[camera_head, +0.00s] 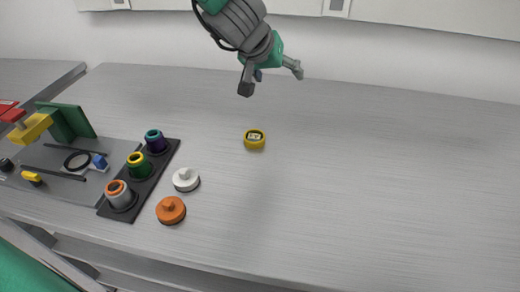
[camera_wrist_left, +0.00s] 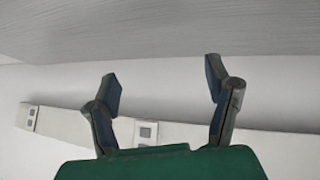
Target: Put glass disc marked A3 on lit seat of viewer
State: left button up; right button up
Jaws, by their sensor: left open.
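A small round yellow-rimmed piece (camera_head: 254,146) with a dark top and a pale label lies alone mid-table; the label is too small to read, so I cannot tell whether it is disc A3. My left gripper (camera_head: 271,80) is open and empty, above and behind the yellow-rimmed piece. Its spread fingers show in the left wrist view (camera_wrist_left: 163,88).
The table (camera_head: 400,180) is clear to the right. A wall stands behind.

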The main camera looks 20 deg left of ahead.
pick_arm(q)
jog(key=s+a+f+m+g+b, duration=0.1)
jog(key=s+f+m+b, duration=0.15)
jog(key=s, duration=0.25)
jog(key=m+g+b, duration=0.1)
jog(key=m+g, duration=0.1)
jog(key=g, duration=0.1)
send_near(254, 136)
jog(key=b+x, duration=0.1)
jog(key=x, duration=0.1)
jog(key=s+b+x, duration=0.1)
jog(key=x, duration=0.1)
jog(key=shift+f, duration=0.4)
jog(key=shift+w+d+f, duration=0.15)
jog(key=shift+w+f, duration=0.1)
jog(key=shift+f, duration=0.1)
jog(key=x, duration=0.2)
jog(key=w+b+x, duration=0.1)
jog(key=x, duration=0.1)
jog(key=shift+w+f, duration=0.1)
jog(key=shift+f, duration=0.1)
pick_arm(e)
notch_tip(254, 136, down, 8)
jog(key=d, duration=0.1)
jog(key=shift+s+r, duration=0.2)
jog(key=shift+s, duration=0.05)
jog(key=shift+d, duration=0.1)
pick_arm(q)
jog(key=c, duration=1.4)
jog(key=shift+r, duration=0.15)
